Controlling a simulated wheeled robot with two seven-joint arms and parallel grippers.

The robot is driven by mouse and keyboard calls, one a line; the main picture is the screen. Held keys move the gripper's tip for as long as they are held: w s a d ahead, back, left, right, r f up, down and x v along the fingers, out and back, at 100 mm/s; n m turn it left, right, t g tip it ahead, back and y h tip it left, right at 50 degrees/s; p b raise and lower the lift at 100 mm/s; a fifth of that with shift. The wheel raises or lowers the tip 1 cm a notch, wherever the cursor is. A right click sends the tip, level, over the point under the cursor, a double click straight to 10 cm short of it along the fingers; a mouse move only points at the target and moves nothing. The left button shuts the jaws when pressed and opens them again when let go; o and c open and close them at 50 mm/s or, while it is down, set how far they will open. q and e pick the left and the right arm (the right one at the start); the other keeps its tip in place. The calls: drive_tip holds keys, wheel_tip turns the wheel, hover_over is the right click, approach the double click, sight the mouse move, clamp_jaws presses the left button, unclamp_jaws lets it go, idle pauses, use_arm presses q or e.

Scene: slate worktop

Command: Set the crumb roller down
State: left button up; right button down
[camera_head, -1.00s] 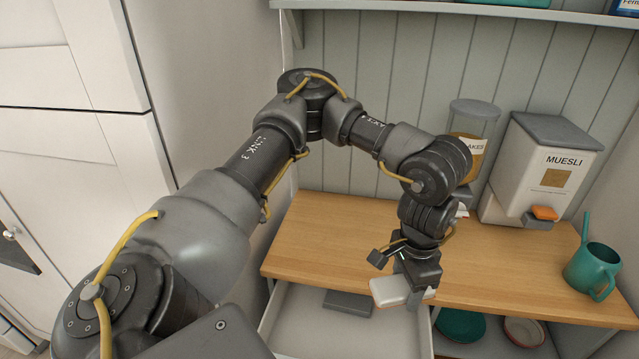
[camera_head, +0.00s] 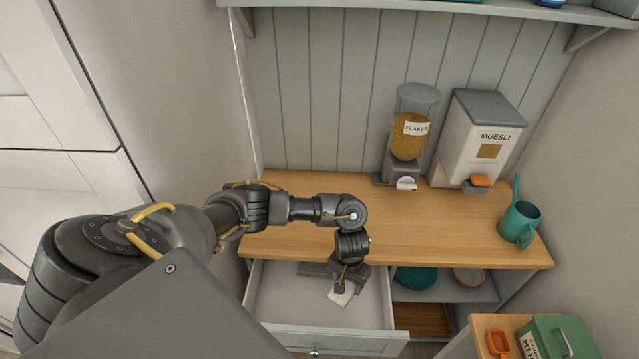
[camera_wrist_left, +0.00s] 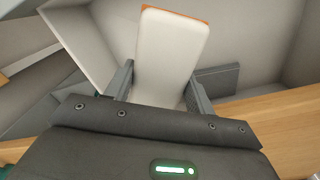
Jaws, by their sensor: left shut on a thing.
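The crumb roller (camera_head: 342,298) is a flat white block with an orange edge. My left gripper (camera_head: 347,281) is shut on it, over the open white drawer (camera_head: 282,305). In the left wrist view the roller (camera_wrist_left: 170,50) lies between the two fingers of the gripper (camera_wrist_left: 160,80) and points away from the palm. I cannot tell whether the roller touches the drawer floor. My right gripper is not in view.
A grey block (camera_head: 313,269) lies at the drawer's back. The wooden worktop (camera_head: 420,225) above holds a flakes dispenser (camera_head: 408,140), a muesli dispenser (camera_head: 478,140) and a teal watering can (camera_head: 520,224). The drawer's left part is free. A green tin (camera_head: 560,338) stands at lower right.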

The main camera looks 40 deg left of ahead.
use_arm(q)
drive_tip(key=s+a+f+n+p, duration=0.1)
drive_tip(key=s+a+f+n, duration=0.1)
drive_tip(key=s+a+f, duration=0.3)
drive_tip(key=b, duration=0.6)
hover_over(319, 308)
wheel_tip(319, 308, down, 5)
drive_tip(key=shift+f, duration=0.1)
wheel_tip(319, 308, down, 4)
drive_tip(key=b, duration=0.5)
drive_tip(key=shift+w+f, duration=0.1)
drive_tip(key=o, duration=1.1)
